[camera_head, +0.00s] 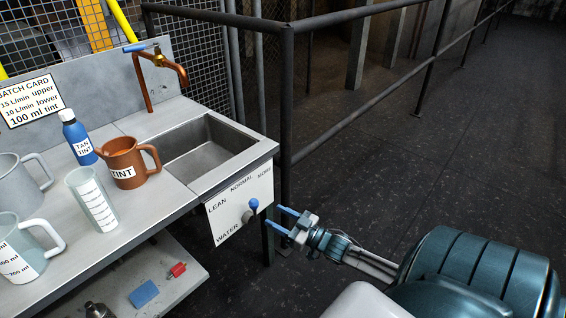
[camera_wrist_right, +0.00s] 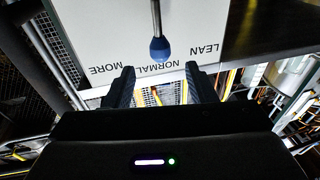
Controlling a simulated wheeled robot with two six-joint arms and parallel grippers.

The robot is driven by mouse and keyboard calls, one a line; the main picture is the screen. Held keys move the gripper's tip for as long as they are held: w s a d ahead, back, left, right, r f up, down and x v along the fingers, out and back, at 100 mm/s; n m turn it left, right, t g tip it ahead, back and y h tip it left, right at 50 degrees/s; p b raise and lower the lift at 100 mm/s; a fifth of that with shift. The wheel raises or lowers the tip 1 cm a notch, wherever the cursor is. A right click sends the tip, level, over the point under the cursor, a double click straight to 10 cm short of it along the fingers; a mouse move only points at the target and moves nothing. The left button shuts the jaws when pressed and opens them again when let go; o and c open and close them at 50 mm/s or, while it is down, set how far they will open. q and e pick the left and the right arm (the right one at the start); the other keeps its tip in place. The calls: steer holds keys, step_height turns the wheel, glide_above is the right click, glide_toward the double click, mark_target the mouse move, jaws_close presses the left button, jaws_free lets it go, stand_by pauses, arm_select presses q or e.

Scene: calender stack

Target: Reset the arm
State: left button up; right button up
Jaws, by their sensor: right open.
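My right gripper (camera_head: 283,221) is open and empty, just right of the white control panel (camera_head: 226,219) on the front of the sink bench. The panel carries a blue-knobbed lever (camera_head: 253,204) and the words LEAN, NORMAL, MORE and WATER. In the right wrist view the gripper's two dark fingers (camera_wrist_right: 160,88) are spread. The blue knob (camera_wrist_right: 160,49) shows above the gap between them, near the word NORMAL, and appears apart from both fingers. My left gripper is not in view.
A steel sink (camera_head: 208,150) with a copper tap (camera_head: 156,70) is set in the bench. A brown TINT jug (camera_head: 124,165), a blue tint bottle (camera_head: 76,136), a clear beaker (camera_head: 92,200) and other jugs stand left. A metal railing (camera_head: 287,110) rises behind; floor at right is clear.

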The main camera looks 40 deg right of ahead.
steer(key=shift+s+d, duration=0.2)
steer(key=shift+s, duration=0.5)
steer(key=shift+f, duration=0.1)
